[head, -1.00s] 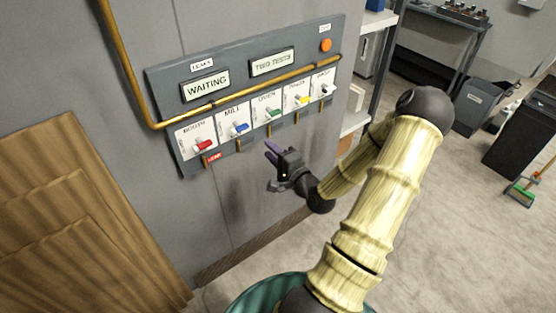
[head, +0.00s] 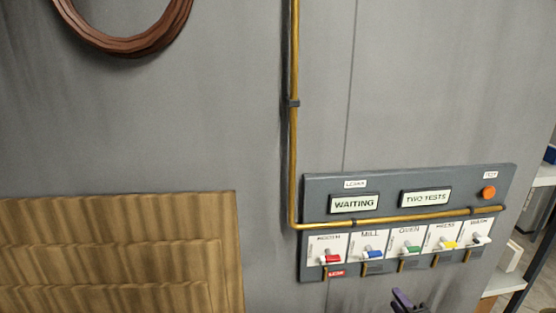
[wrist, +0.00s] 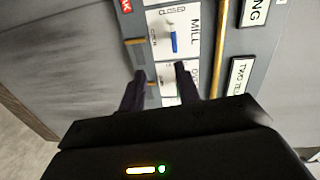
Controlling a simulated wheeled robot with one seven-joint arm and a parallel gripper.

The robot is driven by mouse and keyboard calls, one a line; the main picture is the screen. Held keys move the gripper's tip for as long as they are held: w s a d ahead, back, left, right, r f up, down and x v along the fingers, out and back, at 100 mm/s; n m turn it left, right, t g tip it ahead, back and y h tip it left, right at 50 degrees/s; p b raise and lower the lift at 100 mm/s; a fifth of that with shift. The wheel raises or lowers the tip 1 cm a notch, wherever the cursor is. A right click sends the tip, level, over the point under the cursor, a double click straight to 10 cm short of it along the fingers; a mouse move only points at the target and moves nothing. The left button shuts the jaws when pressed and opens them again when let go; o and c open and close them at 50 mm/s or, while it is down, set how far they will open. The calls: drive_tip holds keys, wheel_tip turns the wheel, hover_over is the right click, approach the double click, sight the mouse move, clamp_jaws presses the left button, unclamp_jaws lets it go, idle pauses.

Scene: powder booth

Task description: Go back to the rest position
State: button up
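My gripper (head: 408,304) shows only by its fingertips at the bottom edge of the head view, below the wall panel (head: 388,187). In the wrist view the gripper (wrist: 160,82) has its two dark fingers spread, with nothing between them. They point towards the panel, near the blue MILL lever (wrist: 174,42). I see no finger touching a lever, though the exact gap is hard to tell. The rest of my arm is out of the head view.
The panel carries red (head: 331,259), blue, green (head: 412,250), yellow and dark levers, an orange button (head: 489,192) and displays reading WAITING and TWO TESTS. A brass pipe (head: 294,150) runs along it. A wooden panel (head: 120,250) stands left; shelving is at right.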

drive_tip(key=a+f+n+g+p, duration=0.1)
drive_tip(key=a+f+n+g, duration=0.2)
drive_tip(key=a+n+g, duration=0.55)
drive_tip(key=s+a+r+n+g+h+p, duration=0.1)
drive_tip(key=s+a+r+n+g+p, duration=0.1)
drive_tip(key=s+a+r+n+g, duration=0.3)
drive_tip(key=s+a+r+n, duration=0.3)
drive_tip(key=s+a+r, duration=0.2)
drive_tip(key=s, duration=0.1)
drive_tip(key=shift+a+r+g, duration=0.15)
drive_tip(key=shift+a+g, duration=0.05)
drive_tip(key=shift+g, duration=0.15)
drive_tip(key=shift+w, duration=0.1)
idle(0.5)
